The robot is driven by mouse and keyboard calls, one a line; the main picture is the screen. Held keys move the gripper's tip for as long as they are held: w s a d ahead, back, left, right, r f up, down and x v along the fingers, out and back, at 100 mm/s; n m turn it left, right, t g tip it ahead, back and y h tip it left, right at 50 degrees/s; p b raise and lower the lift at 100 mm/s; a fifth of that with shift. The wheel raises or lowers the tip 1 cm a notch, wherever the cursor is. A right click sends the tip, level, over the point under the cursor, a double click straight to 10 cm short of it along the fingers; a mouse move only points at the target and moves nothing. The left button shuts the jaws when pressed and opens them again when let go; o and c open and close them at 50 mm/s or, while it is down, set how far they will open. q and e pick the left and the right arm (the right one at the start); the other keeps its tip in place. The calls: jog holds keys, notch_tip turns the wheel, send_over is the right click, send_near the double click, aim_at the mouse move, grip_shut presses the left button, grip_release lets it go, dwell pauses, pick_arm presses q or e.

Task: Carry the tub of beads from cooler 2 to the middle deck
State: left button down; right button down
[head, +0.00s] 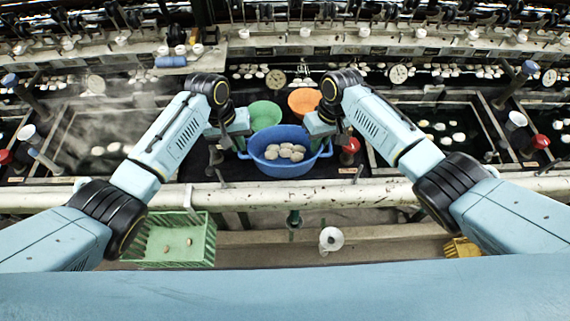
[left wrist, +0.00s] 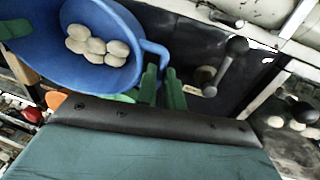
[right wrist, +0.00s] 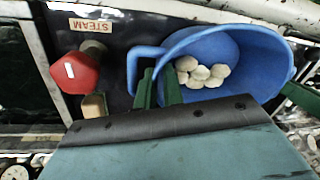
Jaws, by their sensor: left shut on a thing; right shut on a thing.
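A blue tub (head: 286,168) with two side handles holds several pale, rounded pieces (head: 285,152). It is at the dark middle deck (head: 200,165) between two water basins, and looks level. I cannot tell whether its base touches the deck. My left gripper (head: 240,148) is shut on the tub's left handle, which also shows in the left wrist view (left wrist: 155,50). My right gripper (head: 329,146) is shut on its right handle, which also shows in the right wrist view (right wrist: 143,53). The tub's underside is hidden.
A green bowl (head: 265,114) and an orange bowl (head: 304,101) stand just behind the tub. A red knob (head: 351,146) is close on its right. A pale pipe (head: 380,193) runs along the front. A green basket (head: 153,245) stands below left. Steam hangs over the left basin.

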pick_arm(q)
jog(key=shift+w+a+f, duration=0.1)
jog(key=shift+a+f, duration=0.2)
jog(key=shift+f, duration=0.1)
pick_arm(e)
jog(key=shift+d+f, duration=0.3)
jog(key=shift+f, duration=0.2)
pick_arm(q)
jog(key=c, duration=1.5)
grip_release()
jog(key=shift+r, duration=0.2)
pick_arm(e)
jog(key=c, duration=1.5)
grip_release()
jog(key=shift+a+r, duration=0.1)
jog(key=shift+r, duration=0.1)
pick_arm(q)
jog(key=shift+d, duration=0.15)
pick_arm(e)
jog(key=shift+a, duration=0.1)
pick_arm(q)
jog(key=shift+d, duration=0.1)
pick_arm(e)
jog(key=shift+r, duration=0.15)
